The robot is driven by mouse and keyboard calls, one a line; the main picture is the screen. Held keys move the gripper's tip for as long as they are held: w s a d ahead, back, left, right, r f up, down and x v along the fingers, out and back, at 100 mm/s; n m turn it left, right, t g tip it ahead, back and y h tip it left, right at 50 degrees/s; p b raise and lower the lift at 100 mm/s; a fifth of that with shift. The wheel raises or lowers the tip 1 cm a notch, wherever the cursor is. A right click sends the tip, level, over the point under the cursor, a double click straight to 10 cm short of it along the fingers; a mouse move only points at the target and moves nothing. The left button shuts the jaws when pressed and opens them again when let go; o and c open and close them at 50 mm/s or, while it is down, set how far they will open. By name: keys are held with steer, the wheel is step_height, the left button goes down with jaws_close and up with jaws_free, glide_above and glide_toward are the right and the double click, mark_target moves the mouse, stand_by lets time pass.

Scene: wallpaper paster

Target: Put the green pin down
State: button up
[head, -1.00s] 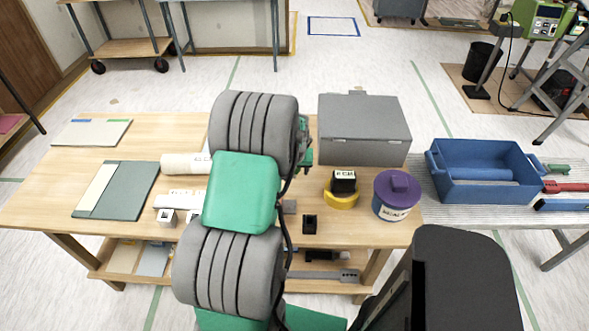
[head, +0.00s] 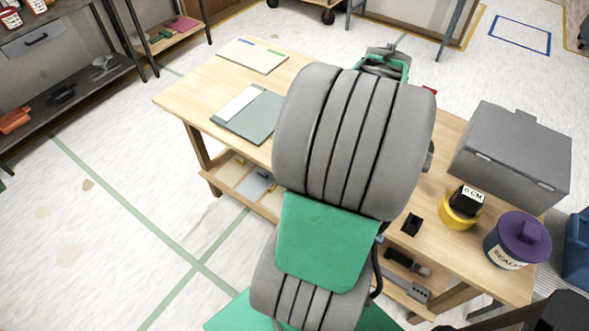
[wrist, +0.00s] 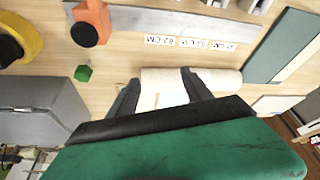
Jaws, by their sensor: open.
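The green pin (wrist: 83,73) appears in the wrist view as a small green faceted piece on the wooden table, left of my gripper and apart from it. My gripper (wrist: 158,78) is open, its two dark fingers spread above a cream roll (wrist: 163,87). Nothing shows held between the fingers; I cannot tell whether they touch the roll. In the head view, my arm hides the pin, the roll and most of my gripper at the table's far side.
In the wrist view, an orange-handled tool (wrist: 92,20), a grey straightedge (wrist: 150,20) and centimetre labels (wrist: 190,44) lie beyond the roll. A grey box (head: 515,150), yellow tape (head: 458,210) and purple-lidded tub (head: 517,241) stand on the table's right. A teal folder (head: 250,115) lies left.

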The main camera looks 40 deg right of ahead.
steer(key=w+a+r+n+t+y, duration=0.1)
steer(key=w+a+n, duration=0.1)
steer(key=w+a, duration=0.45)
steer(key=w+a+r+n, duration=0.2)
steer(key=w+a+n, duration=0.15)
steer(key=a, duration=0.65)
steer(key=s+a+n+y, duration=0.2)
steer(key=a+n, duration=0.4)
steer(key=a, duration=1.8)
steer(key=shift+y, duration=0.3)
steer(key=shift+s, duration=0.1)
